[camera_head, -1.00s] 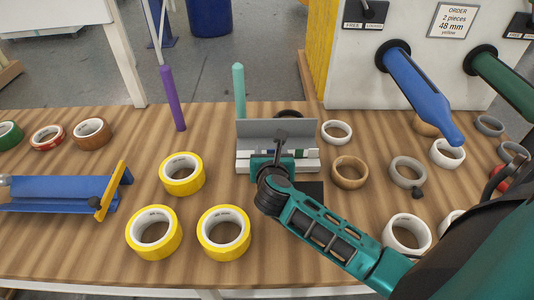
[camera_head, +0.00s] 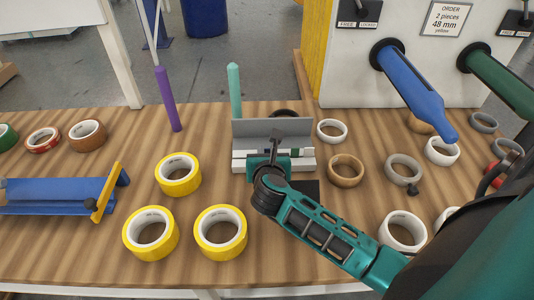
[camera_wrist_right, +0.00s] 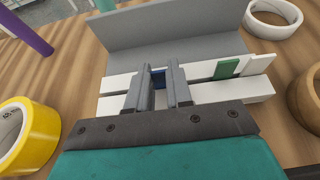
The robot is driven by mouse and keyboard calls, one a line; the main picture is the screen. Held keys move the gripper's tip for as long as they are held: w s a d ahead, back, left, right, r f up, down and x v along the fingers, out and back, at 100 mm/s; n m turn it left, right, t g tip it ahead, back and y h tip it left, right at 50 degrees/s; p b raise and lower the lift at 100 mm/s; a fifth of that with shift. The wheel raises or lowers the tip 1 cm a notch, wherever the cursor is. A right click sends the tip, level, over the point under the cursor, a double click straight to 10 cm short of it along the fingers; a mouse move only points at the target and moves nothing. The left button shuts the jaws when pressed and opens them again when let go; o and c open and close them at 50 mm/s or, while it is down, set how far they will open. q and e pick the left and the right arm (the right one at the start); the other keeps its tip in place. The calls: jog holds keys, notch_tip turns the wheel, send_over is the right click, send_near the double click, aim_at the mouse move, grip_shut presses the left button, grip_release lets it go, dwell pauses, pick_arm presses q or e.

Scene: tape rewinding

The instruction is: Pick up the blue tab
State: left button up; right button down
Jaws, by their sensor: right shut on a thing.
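The blue tab (camera_wrist_right: 159,80) shows in the right wrist view as a small dark blue piece between the fingers of my right gripper (camera_wrist_right: 163,88). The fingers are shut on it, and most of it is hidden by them. It is at the white slotted rack in front of the grey upright plate (camera_wrist_right: 170,30); I cannot tell whether it is lifted. In the head view my right gripper (camera_head: 282,160) is over the rack (camera_head: 307,163), coming from the lower right. My left gripper is not in view.
A green tab (camera_wrist_right: 228,68) and a white tab (camera_wrist_right: 262,60) sit right of the fingers in the rack. Yellow tape rolls (camera_head: 178,174) lie to the left. A brown roll (camera_head: 346,170) is close on the right. A teal peg (camera_head: 235,92) stands behind.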

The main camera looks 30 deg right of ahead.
jog(key=shift+r, duration=0.55)
notch_tip(320, 180, up, 19)
jog(key=p, duration=0.1)
dwell(0.5)
